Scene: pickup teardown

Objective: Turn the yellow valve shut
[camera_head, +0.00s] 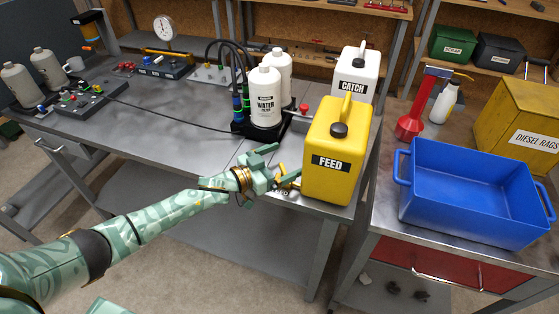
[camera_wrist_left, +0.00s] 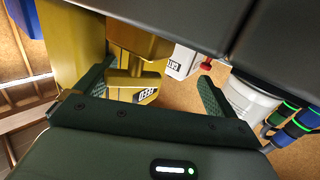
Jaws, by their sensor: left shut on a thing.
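The yellow valve (camera_head: 283,171) sits low at the left side of the yellow FEED can (camera_head: 322,186), near the bench's front edge. My left gripper (camera_head: 277,165) reaches it from the left and partly hides it. In the left wrist view the yellow valve handle (camera_wrist_left: 132,82) lies between the fingers of my left gripper (camera_wrist_left: 153,90), which is shut on it. The FEED can also shows there (camera_wrist_left: 75,50). How far the valve is turned I cannot tell. My right gripper is not in view.
The white CATCH can (camera_head: 355,75) stands behind the FEED can. White water filter bottles (camera_head: 265,98) with hoses stand behind my gripper. A blue bin (camera_head: 470,200) is on the right bench.

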